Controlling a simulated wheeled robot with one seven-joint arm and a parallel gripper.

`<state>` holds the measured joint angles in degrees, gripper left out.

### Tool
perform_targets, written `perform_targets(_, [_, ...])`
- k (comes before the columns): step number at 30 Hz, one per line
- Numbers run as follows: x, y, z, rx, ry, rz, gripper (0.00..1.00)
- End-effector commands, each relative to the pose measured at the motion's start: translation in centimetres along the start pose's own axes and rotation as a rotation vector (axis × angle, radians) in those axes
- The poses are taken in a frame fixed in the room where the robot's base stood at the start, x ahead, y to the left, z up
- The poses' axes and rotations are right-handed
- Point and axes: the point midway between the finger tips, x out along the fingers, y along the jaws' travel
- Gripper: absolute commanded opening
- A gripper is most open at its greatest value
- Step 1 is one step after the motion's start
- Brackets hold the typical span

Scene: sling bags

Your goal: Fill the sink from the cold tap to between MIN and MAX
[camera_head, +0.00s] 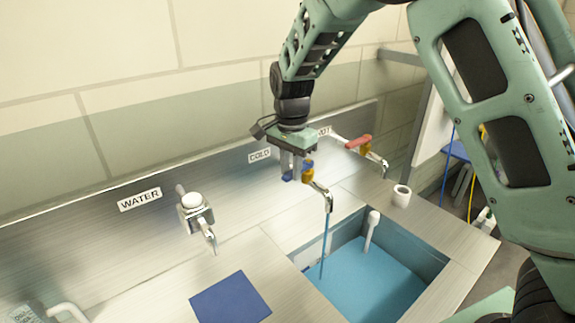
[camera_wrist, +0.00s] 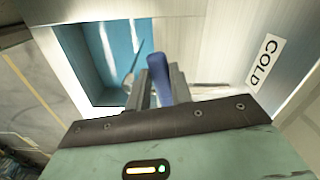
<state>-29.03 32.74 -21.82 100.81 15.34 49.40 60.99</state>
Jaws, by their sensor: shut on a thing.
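The cold tap (camera_head: 319,190) has a blue lever handle (camera_wrist: 156,68) and stands under the COLD label (camera_head: 259,155). My gripper (camera_head: 298,172) is shut on the blue handle, which shows between the fingers in the wrist view. A thin blue stream (camera_head: 324,245) runs from the spout into the sink (camera_head: 437,258). Blue water (camera_head: 372,288) covers the sink floor below the rim. A pale label (camera_head: 318,260) is on the sink's left wall, too small to read, so the level against MIN and MAX cannot be told. A white standpipe (camera_head: 371,230) rises from the water.
The hot tap with a red handle (camera_head: 358,141) is to the right of my gripper. A white ring-shaped piece (camera_head: 401,195) sits on the counter right of the sink. A WATER-labelled tap (camera_head: 196,214) and a blue mat (camera_head: 230,300) are to the left.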

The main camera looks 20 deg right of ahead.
Motion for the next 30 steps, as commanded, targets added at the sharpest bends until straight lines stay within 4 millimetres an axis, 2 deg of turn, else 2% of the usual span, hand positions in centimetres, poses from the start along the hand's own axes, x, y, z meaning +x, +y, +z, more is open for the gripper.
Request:
perform_targets(4, [0.0,0.7,-0.1,-0.1,-0.001,-0.001,0.0])
perform_targets(13, [-0.1,0.8,-0.1,-0.119,0.0,-0.002,0.0])
perform_targets(14, [-0.1,0.8,-0.1,-0.118,0.0,-0.002,0.24])
perform_targets(16, [-0.1,0.8,-0.1,-0.118,0.0,-0.002,0.44])
perform_targets(26, [-0.2,0.8,-0.1,-0.117,0.0,-0.001,0.44])
perform_targets(30, [-1.5,0.7,-0.1,-0.118,0.001,-0.004,0.44])
